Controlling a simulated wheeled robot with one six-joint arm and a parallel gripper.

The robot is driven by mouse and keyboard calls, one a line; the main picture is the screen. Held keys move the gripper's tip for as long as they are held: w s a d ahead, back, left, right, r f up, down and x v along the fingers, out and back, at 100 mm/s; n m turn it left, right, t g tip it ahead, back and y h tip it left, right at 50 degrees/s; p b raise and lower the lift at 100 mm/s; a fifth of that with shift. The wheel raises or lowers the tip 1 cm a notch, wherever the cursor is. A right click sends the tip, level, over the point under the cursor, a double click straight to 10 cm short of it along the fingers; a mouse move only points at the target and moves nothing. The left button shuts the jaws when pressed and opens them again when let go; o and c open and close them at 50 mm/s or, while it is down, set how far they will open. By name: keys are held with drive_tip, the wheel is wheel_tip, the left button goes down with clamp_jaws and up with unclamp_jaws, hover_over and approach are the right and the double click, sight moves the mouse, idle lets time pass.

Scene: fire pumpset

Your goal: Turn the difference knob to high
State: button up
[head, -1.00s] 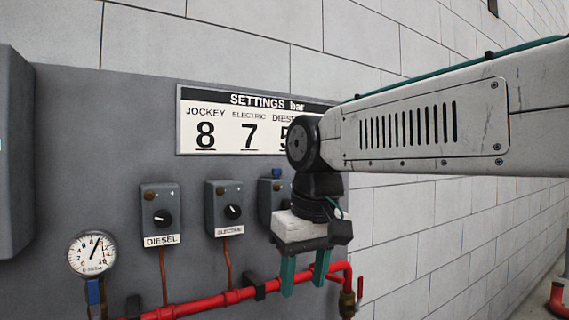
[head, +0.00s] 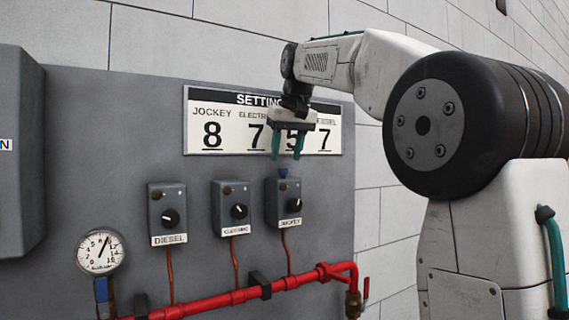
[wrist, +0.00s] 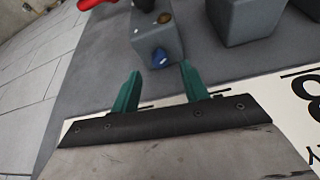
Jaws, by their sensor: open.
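Three grey control boxes labelled DIESEL (head: 168,212), ELECTRIC (head: 232,208) and JOCKEY (head: 284,203) hang on the grey panel, each with a black dial on its front. A small blue knob (head: 283,172) stands on top of the JOCKEY box; it also shows in the wrist view (wrist: 160,57). No label reading "difference" is legible. My gripper (head: 287,155) is open and empty, fingers pointing down just above the blue knob. In the wrist view, the knob appears between the fingertips (wrist: 161,68), with no visible contact. The knob's setting cannot be read.
The settings board (head: 210,108) is right behind my gripper. The ELECTRIC box stands close to the left of the JOCKEY box. A red pipe (head: 240,295) runs below the boxes. A pressure gauge (head: 101,251) and a large grey cabinet (head: 20,160) are at the left.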

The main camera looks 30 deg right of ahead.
sight(283, 173)
drive_tip(key=shift+x, duration=1.8)
drive_tip(key=shift+c, duration=0.4)
clamp_jaws()
drive_tip(key=shift+w+a+m+g+h, duration=0.15)
drive_tip(key=shift+m+h, duration=0.2)
drive_tip(key=shift+m, duration=0.7)
drive_tip(key=shift+s+m+g+h, duration=0.15)
drive_tip(key=shift+m+h, duration=0.25)
drive_tip(key=shift+m, duration=0.7)
drive_tip(key=shift+w+a+m+g+h, duration=0.1)
drive_tip(key=shift+m+g+h, duration=0.2)
drive_tip(key=shift+m, duration=0.75)
